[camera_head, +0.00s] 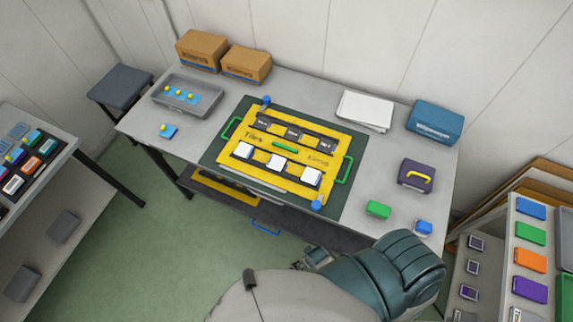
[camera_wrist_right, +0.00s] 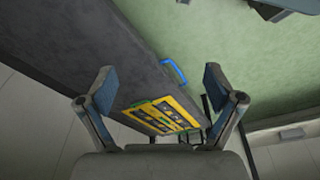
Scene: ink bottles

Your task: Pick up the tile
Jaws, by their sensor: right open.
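Three white tiles (camera_head: 278,163) sit in a row along the near side of a yellow board (camera_head: 258,149) on the table. Three dark tiles (camera_head: 294,133) with small markings sit in a row along its far side. I cannot tell which one is the tile meant. My right gripper (camera_head: 314,258) is low in front of the table, well short of the board. In the right wrist view its two fingers (camera_wrist_right: 158,80) are spread apart with nothing between them. Beyond them lies a yellow panel with dark squares (camera_wrist_right: 165,113) on a dark surface. My left gripper is not in view.
A green block (camera_head: 378,210), a blue-topped bottle (camera_head: 423,227) and a purple box (camera_head: 415,175) stand right. A grey tray (camera_head: 188,95) stands left. A blue handle (camera_head: 265,227) shows below the table edge.

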